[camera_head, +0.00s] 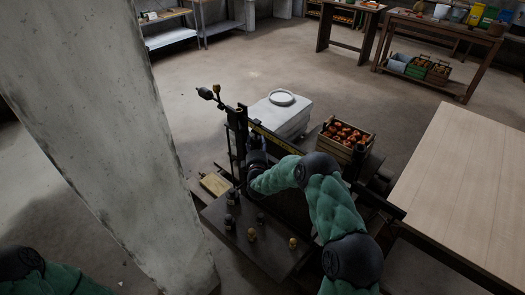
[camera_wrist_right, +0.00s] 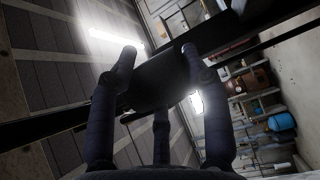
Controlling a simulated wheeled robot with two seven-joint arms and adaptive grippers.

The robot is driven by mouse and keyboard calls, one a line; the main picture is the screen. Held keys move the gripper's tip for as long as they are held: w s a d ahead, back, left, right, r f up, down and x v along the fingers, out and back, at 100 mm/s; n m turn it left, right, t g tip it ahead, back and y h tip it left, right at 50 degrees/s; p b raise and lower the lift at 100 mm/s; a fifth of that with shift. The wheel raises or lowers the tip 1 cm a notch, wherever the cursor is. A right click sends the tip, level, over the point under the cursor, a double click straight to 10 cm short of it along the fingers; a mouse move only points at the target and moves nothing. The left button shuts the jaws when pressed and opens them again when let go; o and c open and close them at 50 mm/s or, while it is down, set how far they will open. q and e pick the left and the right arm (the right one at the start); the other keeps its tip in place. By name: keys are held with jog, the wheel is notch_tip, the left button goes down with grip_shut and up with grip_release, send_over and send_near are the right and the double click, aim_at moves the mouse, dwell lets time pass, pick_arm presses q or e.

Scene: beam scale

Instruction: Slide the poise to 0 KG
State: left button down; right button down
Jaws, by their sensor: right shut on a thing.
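The beam scale stands in the middle of the head view, with a dark upright post (camera_head: 238,140) at its left end. Its dark beam with a yellow marked strip (camera_head: 275,138) runs from the post down to the right, partly hidden by my right arm. My right gripper (camera_head: 257,162) is at the beam, close to the post. In the right wrist view the gripper (camera_wrist_right: 160,72) has its fingers on both sides of a dark block, the poise (camera_wrist_right: 158,85), and is shut on it. The scale's numbers cannot be read. My left gripper is out of view; only part of my left arm shows at lower left.
A dark platform (camera_head: 268,262) with several small dark and brass weights lies in front of the beam. A white lidded container (camera_head: 283,118) and a crate of orange produce (camera_head: 345,140) stand behind it. A concrete pillar (camera_head: 110,120) is at left, a wooden table (camera_head: 470,180) at right.

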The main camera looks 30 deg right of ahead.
jog(key=shift+w+r, duration=0.25)
jog(key=shift+r, duration=0.45)
jog(key=c, duration=0.6)
grip_release()
jog(key=shift+o, duration=0.8)
jog(key=shift+w+f, duration=0.15)
jog(key=shift+a+f, duration=0.1)
jog(key=shift+f, duration=0.15)
jog(key=shift+s+a+f, duration=0.1)
jog(key=shift+s+a, duration=0.05)
jog(key=shift+s, duration=0.35)
jog(key=v, duration=1.1)
jog(key=shift+s, duration=0.1)
